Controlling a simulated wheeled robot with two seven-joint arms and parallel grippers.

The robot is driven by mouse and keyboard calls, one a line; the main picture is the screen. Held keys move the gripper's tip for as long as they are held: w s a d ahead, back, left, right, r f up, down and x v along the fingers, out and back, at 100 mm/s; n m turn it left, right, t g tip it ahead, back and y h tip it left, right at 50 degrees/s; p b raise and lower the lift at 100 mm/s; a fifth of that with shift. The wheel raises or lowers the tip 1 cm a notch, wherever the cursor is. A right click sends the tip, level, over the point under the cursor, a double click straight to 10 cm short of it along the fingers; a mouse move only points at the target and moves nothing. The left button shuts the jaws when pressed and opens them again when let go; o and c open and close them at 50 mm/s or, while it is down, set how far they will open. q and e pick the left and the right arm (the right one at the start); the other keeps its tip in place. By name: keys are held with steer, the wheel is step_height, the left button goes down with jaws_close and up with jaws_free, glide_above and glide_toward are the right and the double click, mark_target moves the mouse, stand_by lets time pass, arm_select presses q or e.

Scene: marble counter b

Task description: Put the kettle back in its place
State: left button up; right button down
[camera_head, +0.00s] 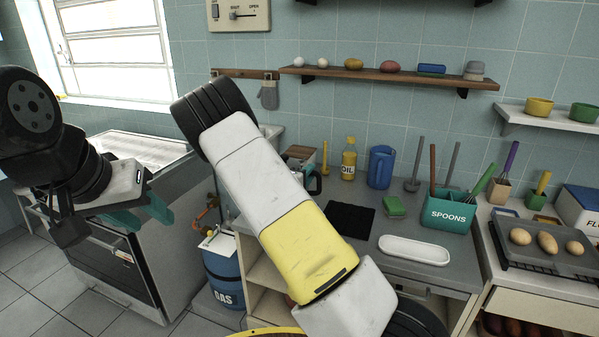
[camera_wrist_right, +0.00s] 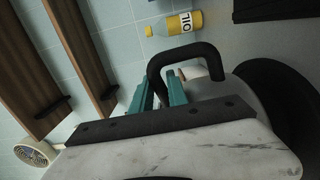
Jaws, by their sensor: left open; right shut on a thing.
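The kettle's black looped handle (camera_wrist_right: 190,57) rises in front of me in the right wrist view, beside a pale grey rounded body (camera_wrist_right: 246,92). My right gripper (camera_wrist_right: 162,92), with teal fingers, is shut on this handle. In the head view my right arm hides the gripper and most of the kettle; a black handle (camera_head: 315,184) shows just right of the arm. My left gripper (camera_head: 142,215) is open and empty, over the front of the stove at the left. A black square mat (camera_head: 351,220) lies bare on the counter, right of the kettle.
An oil bottle (camera_head: 348,160) and blue jug (camera_head: 381,167) stand behind the mat. A green sponge (camera_head: 395,206), white dish (camera_head: 414,250) and spoons box (camera_head: 447,213) lie right. A wooden shelf (camera_head: 390,77) hangs above. A gas bottle (camera_head: 222,272) stands below.

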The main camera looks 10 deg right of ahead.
steer(key=shift+f, duration=1.25)
steer(key=c, duration=1.3)
jaws_free()
steer(key=shift+s+f, duration=0.1)
steer(key=shift+f, duration=0.1)
